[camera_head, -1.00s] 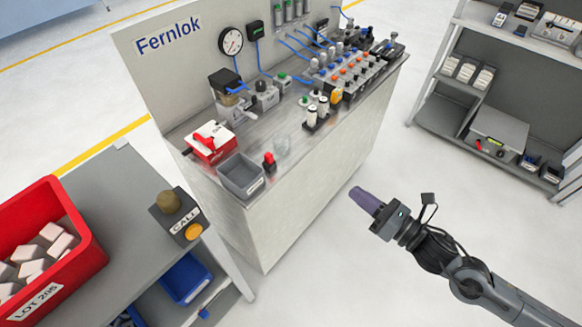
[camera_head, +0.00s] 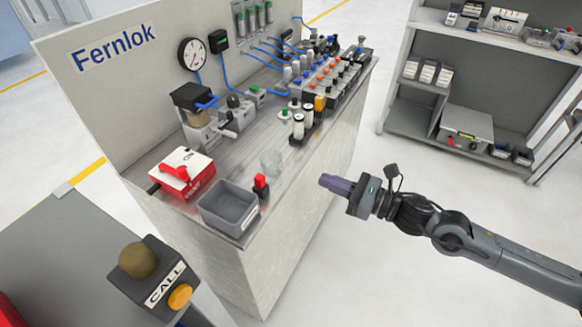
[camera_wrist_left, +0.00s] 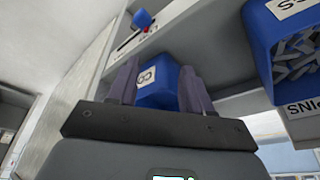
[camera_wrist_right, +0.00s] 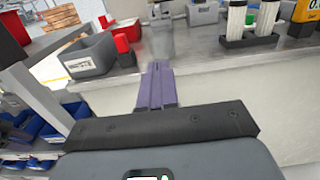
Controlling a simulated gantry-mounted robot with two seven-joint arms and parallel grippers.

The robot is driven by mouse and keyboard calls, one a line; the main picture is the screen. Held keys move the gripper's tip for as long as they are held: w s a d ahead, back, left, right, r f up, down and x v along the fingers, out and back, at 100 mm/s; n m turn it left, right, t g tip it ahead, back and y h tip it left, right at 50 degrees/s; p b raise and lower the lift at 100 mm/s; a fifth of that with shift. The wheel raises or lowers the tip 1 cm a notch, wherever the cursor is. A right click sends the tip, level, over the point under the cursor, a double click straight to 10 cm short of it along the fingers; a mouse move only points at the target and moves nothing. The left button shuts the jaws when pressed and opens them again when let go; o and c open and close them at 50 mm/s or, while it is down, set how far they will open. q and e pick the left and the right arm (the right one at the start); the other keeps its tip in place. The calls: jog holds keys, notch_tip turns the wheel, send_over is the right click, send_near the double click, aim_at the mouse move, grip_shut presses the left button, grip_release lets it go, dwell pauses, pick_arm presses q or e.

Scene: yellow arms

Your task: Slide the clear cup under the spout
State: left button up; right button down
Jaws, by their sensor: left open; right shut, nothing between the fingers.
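The clear cup (camera_head: 271,162) stands upright near the front edge of the steel bench top (camera_head: 232,158), behind the red-capped item; it is faint against the steel. My left gripper (camera_wrist_left: 158,85) is open, seen only in the left wrist view.
A grey bin (camera_head: 228,208), a red-capped item (camera_head: 261,185) and a red-and-white box (camera_head: 182,172) stand near the cup. Two white cylinders (camera_head: 303,120) stand to its right. A call box (camera_head: 150,275) sits on the side table. Blue bins (camera_wrist_left: 285,45) are near my left gripper.

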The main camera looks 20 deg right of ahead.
aim_at(280, 162)
jog(key=x, duration=1)
jog(key=shift+w+a+p, duration=0.15)
jog(key=shift+a+p, duration=0.1)
jog(key=shift+p, duration=0.15)
jog(key=shift+w, duration=0.15)
